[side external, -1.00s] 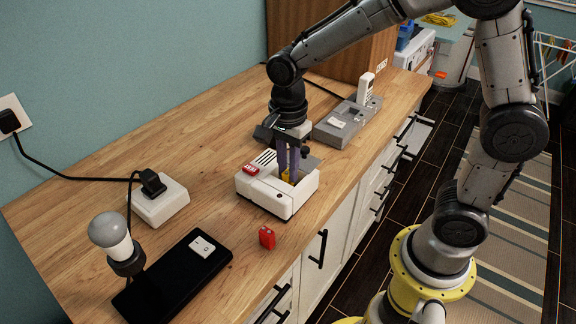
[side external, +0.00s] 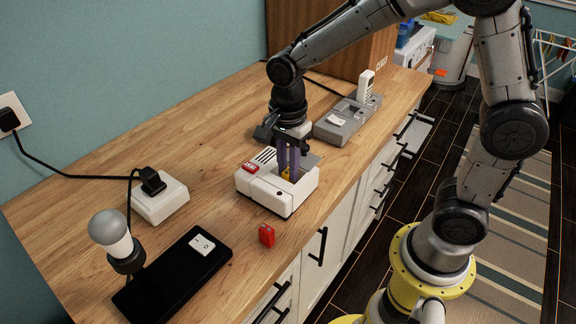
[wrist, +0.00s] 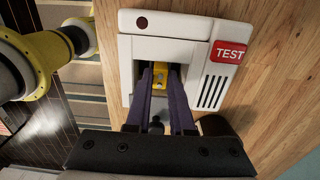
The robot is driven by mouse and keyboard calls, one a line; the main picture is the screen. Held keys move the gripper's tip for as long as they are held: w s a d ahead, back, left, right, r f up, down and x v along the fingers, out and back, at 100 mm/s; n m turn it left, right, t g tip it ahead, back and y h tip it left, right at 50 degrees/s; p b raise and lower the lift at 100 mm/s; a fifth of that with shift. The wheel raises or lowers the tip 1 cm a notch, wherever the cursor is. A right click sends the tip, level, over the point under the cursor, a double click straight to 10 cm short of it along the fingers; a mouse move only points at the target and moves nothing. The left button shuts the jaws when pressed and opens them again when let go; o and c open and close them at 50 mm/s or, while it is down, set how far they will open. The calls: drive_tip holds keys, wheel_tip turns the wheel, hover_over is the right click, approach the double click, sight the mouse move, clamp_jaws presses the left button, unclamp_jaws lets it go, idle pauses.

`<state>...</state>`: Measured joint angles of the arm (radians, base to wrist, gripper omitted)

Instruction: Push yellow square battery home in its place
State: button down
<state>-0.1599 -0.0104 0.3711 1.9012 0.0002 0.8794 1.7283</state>
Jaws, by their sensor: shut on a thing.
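The yellow square battery (wrist: 159,75) is inside the open bay of a white device (wrist: 128,24) in the wrist view. In the side view only a small yellow patch of the battery (side external: 286,173) shows between my fingers. The white device (side external: 268,194) stands on the wooden counter, near its front edge. My gripper (side external: 288,172) points down into the bay, its purple fingers shut on the battery. In the wrist view my gripper (wrist: 160,78) reaches in from below. The battery's lower part and its contacts are hidden.
The device has a red TEST button (wrist: 228,52). A red battery (side external: 266,235) stands in front of it. A grey cradle (side external: 340,124) is behind to the right. A white socket box (side external: 158,204), a bulb (side external: 108,229) and a black switch panel (side external: 165,285) are at left.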

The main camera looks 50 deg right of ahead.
drive_tip(key=shift+f, duration=0.5)
idle(0.9)
drive_tip(key=c, duration=0.7)
unclamp_jaws()
drive_tip(key=c, duration=0.4)
drive_tip(key=shift+r, duration=0.1)
drive_tip(key=shift+r, duration=3.95)
